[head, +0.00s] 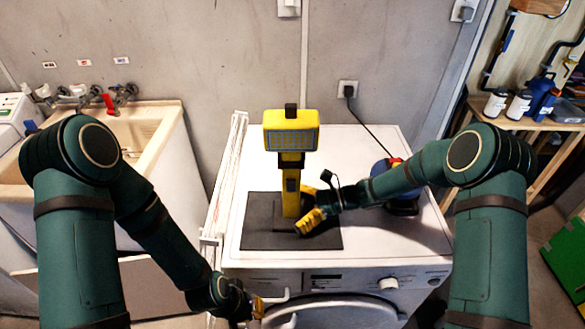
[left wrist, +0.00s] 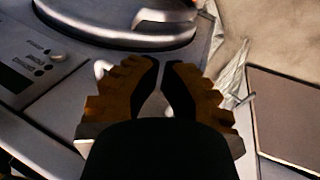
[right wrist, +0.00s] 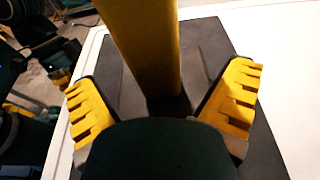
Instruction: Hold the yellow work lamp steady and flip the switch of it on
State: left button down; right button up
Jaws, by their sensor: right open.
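The yellow work lamp (head: 291,131) stands upright on a dark mat (head: 262,237) on top of the white washing machine. Its panel faces me and a small grey part shows on the front of its post; I cannot tell whether this is the switch. My right gripper (head: 304,207) is open, its yellow fingers to either side of the lamp's post. In the right wrist view the post (right wrist: 140,50) rises between the spread fingers, with gaps on both sides. My left gripper (head: 250,304) is low by the machine's front, fingertips close together with a narrow gap (left wrist: 164,68), holding nothing visible.
The washing machine (head: 390,240) has a knob and round door in front. A folded white rack (head: 228,175) stands at the machine's left, beside a sink (head: 150,125). A cord hangs from a wall socket (head: 347,88).

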jog(key=shift+a, duration=0.15)
jog(key=shift+c, duration=0.3)
